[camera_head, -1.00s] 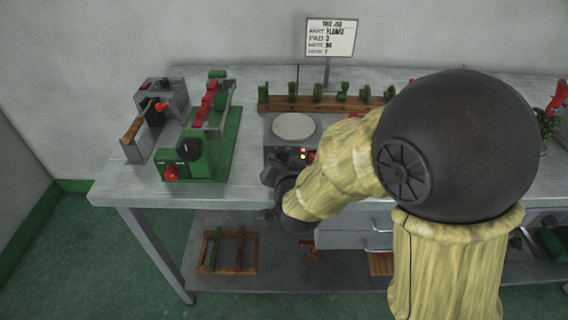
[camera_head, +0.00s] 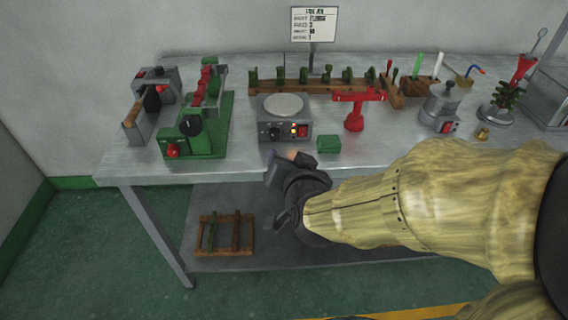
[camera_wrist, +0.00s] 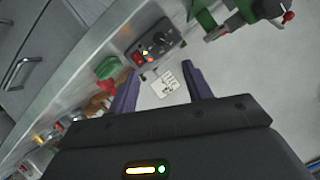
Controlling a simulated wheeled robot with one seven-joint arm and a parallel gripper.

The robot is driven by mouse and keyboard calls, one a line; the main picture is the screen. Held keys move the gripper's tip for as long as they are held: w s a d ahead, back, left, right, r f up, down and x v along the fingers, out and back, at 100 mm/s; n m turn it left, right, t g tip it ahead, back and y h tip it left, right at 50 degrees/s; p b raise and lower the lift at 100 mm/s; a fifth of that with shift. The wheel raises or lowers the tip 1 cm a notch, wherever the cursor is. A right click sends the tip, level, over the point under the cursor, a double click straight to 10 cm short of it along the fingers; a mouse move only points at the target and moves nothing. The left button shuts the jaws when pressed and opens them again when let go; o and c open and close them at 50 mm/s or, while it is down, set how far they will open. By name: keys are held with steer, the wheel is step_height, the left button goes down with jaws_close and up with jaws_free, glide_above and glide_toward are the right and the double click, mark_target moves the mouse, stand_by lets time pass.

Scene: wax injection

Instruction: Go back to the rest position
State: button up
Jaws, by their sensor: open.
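My gripper (camera_head: 283,162) is in front of the bench's front edge in the head view, at about tabletop height. In the wrist view its two purple-grey fingers (camera_wrist: 163,90) stand apart with nothing between them. Beyond them the wrist view shows a small white card with print (camera_wrist: 166,84). The workbench (camera_head: 240,168) runs behind the gripper. My arm, in a yellowish cover, reaches in from the right and hides part of the bench's front and lower shelf.
Near the gripper on the bench are a hotplate device (camera_head: 284,130), a green block (camera_head: 329,144) and a red stand (camera_head: 355,112). A green machine (camera_head: 205,138) stands left. A wooden rack (camera_head: 308,86) is behind. A wooden frame (camera_head: 227,234) lies on the lower shelf. Green floor at left is clear.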

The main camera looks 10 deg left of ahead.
steer(key=shift+s+d+r, duration=0.1)
steer(key=shift+s+d, duration=0.05)
steer(key=shift+s, duration=0.05)
steer(key=shift+w, duration=0.1)
steer(key=s+d+f+g+h, duration=0.2)
steer(key=d+f+g, duration=0.15)
steer(key=d, duration=0.45)
steer(key=s+d+f+n+g+h, duration=0.1)
steer(key=s+d+f+g, duration=0.2)
steer(key=d+f, duration=0.35)
steer(key=s+d+f+g+h, duration=0.2)
steer(key=d+f+g, duration=0.1)
steer(key=d, duration=0.6)
step_height(320, 180, up, 23)
steer(key=p, duration=2.2)
steer(key=shift+w+a, duration=0.15)
steer(key=shift+w, duration=0.05)
steer(key=shift+f, duration=0.2)
